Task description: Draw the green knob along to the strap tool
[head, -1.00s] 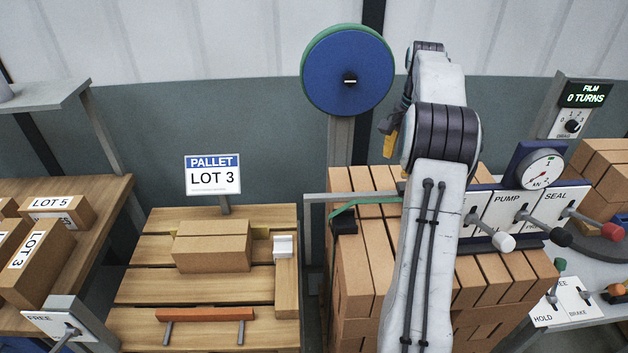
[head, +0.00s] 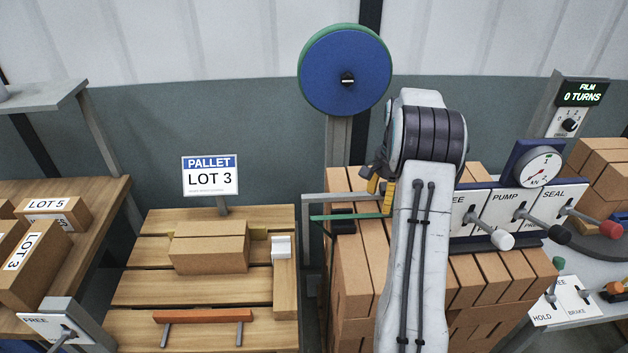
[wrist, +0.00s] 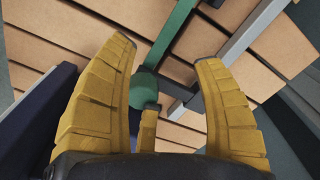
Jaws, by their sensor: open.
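The green knob (wrist: 143,86) shows in the wrist view at the end of a green strap (wrist: 172,40). It sits between my open fingers, nearer the left one; I cannot tell whether it touches that finger. In the head view the strap (head: 345,217) crosses the brick stack's left part, and my arm hides the knob. My gripper (head: 380,192), with yellow fingers, is low beside the strap's right end; it also shows in the wrist view (wrist: 166,57). The strap tool (head: 493,212), dark blue with white PUMP and SEAL panels, levers and a gauge, stands right of my arm, partly hidden.
A brick stack (head: 352,285) lies under the strap and tool. A grey bar frame (head: 309,240) stands at its left. A blue reel (head: 346,72) hangs behind. A wooden pallet (head: 135,290) with a brick is at left; a HOLD/BRAKE panel (head: 563,302) is at right.

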